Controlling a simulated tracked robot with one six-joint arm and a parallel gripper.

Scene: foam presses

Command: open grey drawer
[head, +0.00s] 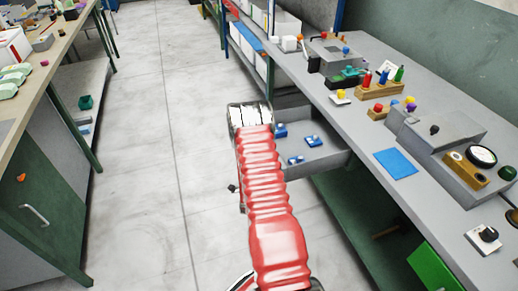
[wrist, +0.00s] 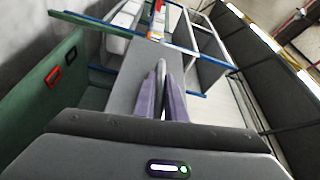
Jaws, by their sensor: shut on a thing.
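The grey drawer (head: 328,158) stands out from under the right bench in the head view, its open top showing several small blue-and-white items (head: 295,159). My gripper lies at the drawer's outer side in the head view, hidden behind my red sleeved arm and its wrist. In the wrist view the two purple-grey fingers of my gripper (wrist: 162,68) are nearly together against a grey surface. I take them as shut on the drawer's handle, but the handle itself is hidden.
The right bench (head: 350,125) carries a blue sheet (head: 396,163), a grey device with a gauge (head: 481,156) and a wooden block with coloured pegs (head: 380,90). A left bench with a green cabinet (head: 40,200) stands across the aisle. The pale floor (head: 150,150) between them is clear.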

